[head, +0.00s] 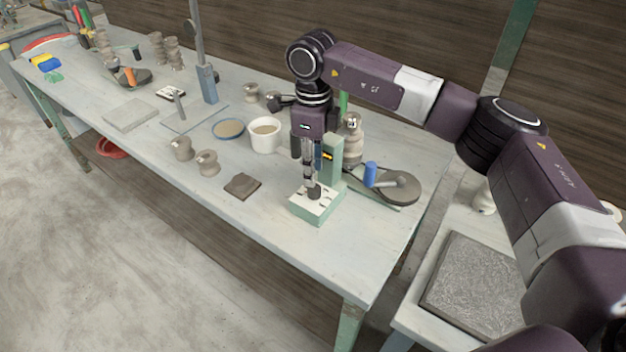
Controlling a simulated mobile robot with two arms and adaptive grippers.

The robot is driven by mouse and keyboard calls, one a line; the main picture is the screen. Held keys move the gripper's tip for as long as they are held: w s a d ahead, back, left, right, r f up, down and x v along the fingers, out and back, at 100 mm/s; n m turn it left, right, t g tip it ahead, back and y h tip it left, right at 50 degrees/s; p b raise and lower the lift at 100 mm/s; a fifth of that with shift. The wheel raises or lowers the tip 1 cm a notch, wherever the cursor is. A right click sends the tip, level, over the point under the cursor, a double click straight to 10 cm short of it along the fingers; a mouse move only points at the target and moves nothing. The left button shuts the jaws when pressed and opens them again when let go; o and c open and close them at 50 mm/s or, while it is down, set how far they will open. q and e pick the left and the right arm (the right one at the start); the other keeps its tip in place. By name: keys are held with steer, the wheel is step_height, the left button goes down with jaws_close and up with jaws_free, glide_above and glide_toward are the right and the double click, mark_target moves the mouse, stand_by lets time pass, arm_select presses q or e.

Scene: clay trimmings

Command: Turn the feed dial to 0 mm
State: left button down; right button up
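A small machine with a green base and a pale top plate (326,209) stands near the front right edge of the bench. A dark round knob, which looks like the feed dial (314,194), sits on that plate. The marks on the plate are too small to read. My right gripper (311,184) points straight down at the knob, with its fingertips at or just above it. The fingers look close together, but I cannot tell whether they grip the knob. My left gripper is out of view.
The machine's green upright (331,160) stands close behind my gripper. A crank with a blue handle (371,174) is to the right. A white tub (265,135), a dark slab (242,186) and clay pieces (207,163) lie left. The front bench strip is clear.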

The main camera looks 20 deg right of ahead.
mark_target(314, 192)
step_height(314, 192, down, 6)
steer(key=shift+r+p, duration=0.1)
steer(key=shift+p, duration=0.55)
steer(key=shift+c, duration=0.6)
jaws_close()
steer(key=shift+f+n+b, duration=0.25)
steer(key=shift+n+b, duration=0.35)
steer(key=shift+b, duration=0.35)
steer(key=shift+r+n+b, duration=0.1)
steer(key=shift+n+b, duration=0.4)
steer(key=shift+n, duration=0.2)
steer(key=shift+r+n, duration=0.15)
steer(key=shift+n, duration=0.15)
